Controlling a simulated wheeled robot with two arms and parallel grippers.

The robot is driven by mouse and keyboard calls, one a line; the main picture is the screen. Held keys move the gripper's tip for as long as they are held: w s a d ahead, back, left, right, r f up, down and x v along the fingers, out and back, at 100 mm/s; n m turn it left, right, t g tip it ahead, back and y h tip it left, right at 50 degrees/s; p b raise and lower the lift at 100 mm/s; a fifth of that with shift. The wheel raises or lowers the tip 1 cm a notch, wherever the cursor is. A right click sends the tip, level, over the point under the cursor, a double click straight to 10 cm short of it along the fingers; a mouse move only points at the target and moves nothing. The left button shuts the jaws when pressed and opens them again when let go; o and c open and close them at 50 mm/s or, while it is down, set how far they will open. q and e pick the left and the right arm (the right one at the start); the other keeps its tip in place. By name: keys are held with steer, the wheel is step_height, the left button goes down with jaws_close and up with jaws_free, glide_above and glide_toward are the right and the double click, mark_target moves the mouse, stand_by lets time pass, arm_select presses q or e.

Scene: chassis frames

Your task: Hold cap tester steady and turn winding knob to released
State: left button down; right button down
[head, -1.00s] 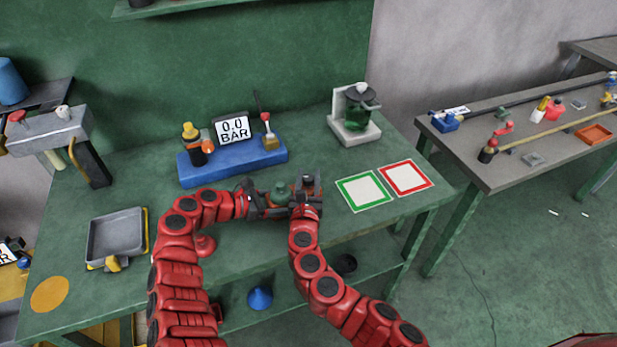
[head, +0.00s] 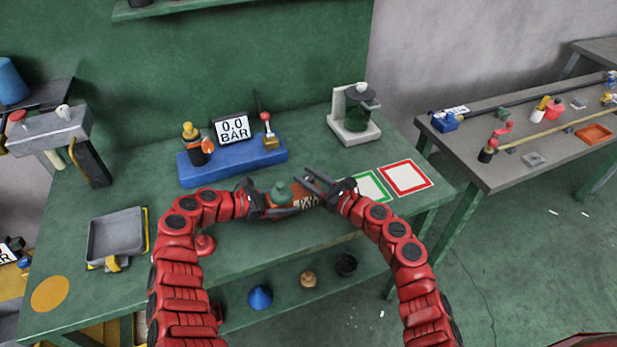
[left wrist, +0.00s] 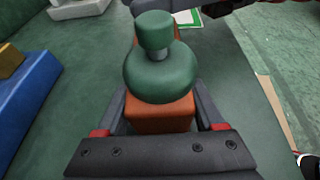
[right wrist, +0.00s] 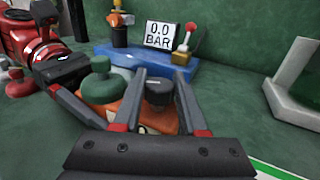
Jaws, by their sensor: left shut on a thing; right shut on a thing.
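The cap tester is an orange block (head: 272,213) with a green knobbed cap (head: 280,192) on top, on the green bench near its front edge. It also shows in the left wrist view (left wrist: 160,115). My left gripper (head: 268,203) is shut on the orange block, with a finger on each side. In the right wrist view, the black winding knob (right wrist: 158,93) stands beside the green cap (right wrist: 101,84). My right gripper (right wrist: 160,88) is shut on that knob, coming in from the right. Light markings show on the block, too small to read; the knob's setting cannot be told.
A blue stand (head: 235,163) with a 0.0 BAR display (head: 232,128) is behind the tester. A green-framed square (head: 373,186) and a red-framed square (head: 405,177) lie to the right. A grey tray (head: 116,238) is left. A grey-white device (head: 352,118) stands behind right.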

steer(key=g, duration=0.1)
steer(key=n+y, duration=0.1)
steer(key=n+g+y, duration=0.1)
steer(key=shift+w+d+g, duration=0.25)
steer(key=shift+g, duration=0.05)
steer(key=shift+d+f+n+g+y, duration=0.15)
steer(key=shift+n+g+y, duration=0.35)
steer(key=shift+g, duration=0.25)
steer(key=shift+d+f+n+g+y, duration=0.15)
steer(key=shift+n+g+y, duration=0.25)
steer(key=shift+n+g, duration=0.3)
steer(key=shift+w+g, duration=0.1)
steer(key=shift+g, duration=0.15)
steer(key=shift+a+g, duration=0.1)
steer(key=shift+g, duration=0.2)
steer(key=shift+s+a+r+n+g+y, duration=0.15)
steer(key=shift+s+a+n+g+y, duration=0.1)
steer(key=shift+n+g+y, duration=0.2)
steer(key=shift+r, duration=0.15)
steer(key=shift+c, duration=2.2)
jaws_free()
steer(key=shift+s+a, duration=0.1)
steer(key=shift+a, duration=0.05)
steer(key=shift+n, duration=0.25)
steer(key=v, duration=1.2)
steer(key=shift+r, duration=0.1)
